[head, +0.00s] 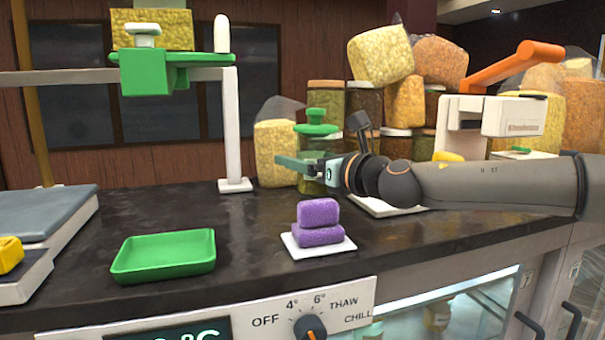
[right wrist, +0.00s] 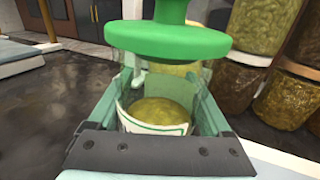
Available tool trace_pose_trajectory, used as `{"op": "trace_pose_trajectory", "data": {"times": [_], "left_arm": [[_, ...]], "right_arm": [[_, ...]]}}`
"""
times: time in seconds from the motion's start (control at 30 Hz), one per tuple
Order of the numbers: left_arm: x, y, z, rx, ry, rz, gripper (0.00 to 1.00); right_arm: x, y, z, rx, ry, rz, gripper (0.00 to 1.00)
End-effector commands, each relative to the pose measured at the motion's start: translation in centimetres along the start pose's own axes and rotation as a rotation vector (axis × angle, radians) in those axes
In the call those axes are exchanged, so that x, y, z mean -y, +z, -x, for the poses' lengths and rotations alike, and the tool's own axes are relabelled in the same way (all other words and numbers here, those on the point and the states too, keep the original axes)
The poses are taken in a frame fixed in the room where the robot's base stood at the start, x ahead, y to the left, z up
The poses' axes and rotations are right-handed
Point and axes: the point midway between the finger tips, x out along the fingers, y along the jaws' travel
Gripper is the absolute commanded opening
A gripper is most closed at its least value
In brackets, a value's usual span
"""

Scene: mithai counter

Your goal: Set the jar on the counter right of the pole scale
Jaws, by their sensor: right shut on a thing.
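The jar has a green lid with a knob (head: 316,128) and a clear body with yellowish contents; it also shows in the right wrist view (right wrist: 165,112). My right gripper (head: 308,168) is shut on the jar's body, with one finger on each side in the right wrist view (right wrist: 160,118). The jar is upright, just right of the pole scale (head: 232,130), a white post on a small white base. I cannot tell whether the jar's bottom touches the dark counter (head: 260,215). My left gripper is not in view.
A bag of yellow snacks (head: 277,152) and stacked jars (head: 325,97) stand behind the held jar. Purple blocks (head: 318,213) on a white card and a green tray (head: 163,256) lie in front. A white machine with an orange handle (head: 515,62) stands at the right.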

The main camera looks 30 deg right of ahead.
Motion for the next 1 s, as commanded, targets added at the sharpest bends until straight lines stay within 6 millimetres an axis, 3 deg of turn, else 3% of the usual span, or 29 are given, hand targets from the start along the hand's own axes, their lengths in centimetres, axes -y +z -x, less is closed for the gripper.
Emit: {"op": "trace_pose_trajectory", "data": {"times": [0.13,0.53,0.57,0.7,1.0], "left_arm": [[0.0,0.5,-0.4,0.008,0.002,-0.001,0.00],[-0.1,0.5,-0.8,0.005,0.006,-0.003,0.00],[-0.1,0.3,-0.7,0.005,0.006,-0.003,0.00],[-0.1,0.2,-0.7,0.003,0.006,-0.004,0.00],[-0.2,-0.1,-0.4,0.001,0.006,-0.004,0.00]], "right_arm": [[-0.1,-2.2,0.0,0.001,0.002,-0.002,0.00],[-0.1,-2.7,0.1,0.004,0.001,0.001,0.00],[-0.1,-2.8,0.1,-0.001,0.002,0.000,0.86],[-0.1,-2.7,0.1,-0.002,0.002,-0.001,1.00],[-0.1,-2.4,0.1,-0.001,0.002,-0.001,1.00]]}}
